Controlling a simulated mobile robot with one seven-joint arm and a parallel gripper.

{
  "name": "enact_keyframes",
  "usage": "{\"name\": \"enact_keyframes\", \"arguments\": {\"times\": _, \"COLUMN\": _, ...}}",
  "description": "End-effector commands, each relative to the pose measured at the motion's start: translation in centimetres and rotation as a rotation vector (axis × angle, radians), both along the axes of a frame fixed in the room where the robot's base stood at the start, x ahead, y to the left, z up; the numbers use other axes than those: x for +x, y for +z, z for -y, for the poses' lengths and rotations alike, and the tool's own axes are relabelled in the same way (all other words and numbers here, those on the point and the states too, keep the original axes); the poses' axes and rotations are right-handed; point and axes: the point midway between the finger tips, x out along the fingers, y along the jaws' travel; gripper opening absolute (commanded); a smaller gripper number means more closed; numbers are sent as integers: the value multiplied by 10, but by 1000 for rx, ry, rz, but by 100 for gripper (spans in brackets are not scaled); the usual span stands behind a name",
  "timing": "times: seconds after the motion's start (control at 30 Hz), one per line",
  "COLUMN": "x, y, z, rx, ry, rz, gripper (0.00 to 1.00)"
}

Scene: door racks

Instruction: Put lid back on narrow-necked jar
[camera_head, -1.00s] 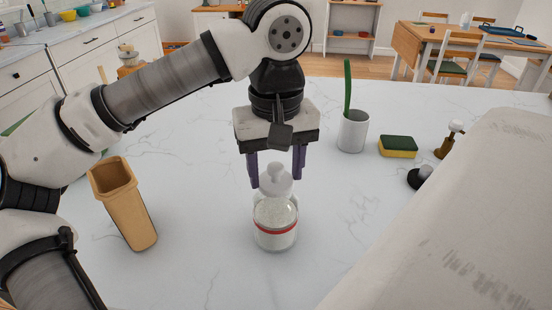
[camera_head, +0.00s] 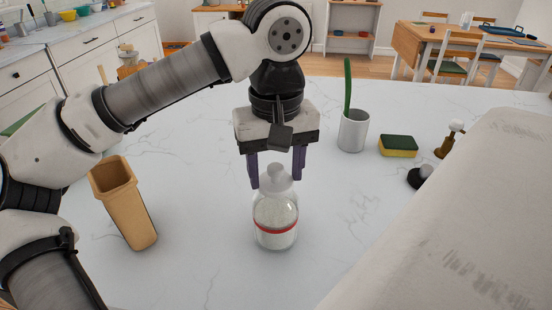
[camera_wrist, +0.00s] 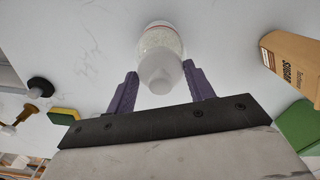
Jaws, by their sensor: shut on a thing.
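The glass jar (camera_head: 275,228) stands upright on the white counter, with pale contents and a red band round it. The whitish lid (camera_head: 276,178), with a rounded knob, is directly above the jar's neck. My gripper (camera_head: 276,182) points down with its purple fingers on either side of the lid and is shut on it. In the wrist view the lid (camera_wrist: 158,74) lies between the fingers, with the jar (camera_wrist: 160,40) beyond it. The lid's lower edge meets the jar's top in the head view; whether it is fully seated I cannot tell.
A tan sugar box (camera_head: 128,205) stands left of the jar. A white cup (camera_head: 353,132) with a green utensil, a sponge (camera_head: 398,146) and a dark-based object (camera_head: 420,177) are to the right. A large pale surface (camera_head: 460,220) fills the right foreground.

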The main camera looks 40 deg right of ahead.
Motion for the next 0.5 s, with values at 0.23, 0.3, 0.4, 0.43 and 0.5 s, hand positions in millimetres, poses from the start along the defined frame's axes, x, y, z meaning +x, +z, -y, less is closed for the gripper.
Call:
{"name": "enact_keyframes", "arguments": {"times": 0.23, "x": 0, "y": 0, "z": 0, "rx": 0, "ry": 0, "rz": 0, "gripper": 31}}
{"name": "enact_keyframes", "arguments": {"times": 0.3, "x": 0, "y": 0, "z": 0, "rx": 0, "ry": 0, "rz": 0, "gripper": 31}}
{"name": "enact_keyframes", "arguments": {"times": 0.4, "x": 0, "y": 0, "z": 0, "rx": 0, "ry": 0, "rz": 0, "gripper": 57}}
{"name": "enact_keyframes", "arguments": {"times": 0.43, "x": 0, "y": 0, "z": 0, "rx": 0, "ry": 0, "rz": 0, "gripper": 61}}
{"name": "enact_keyframes", "arguments": {"times": 0.5, "x": 0, "y": 0, "z": 0, "rx": 0, "ry": 0, "rz": 0, "gripper": 70}}
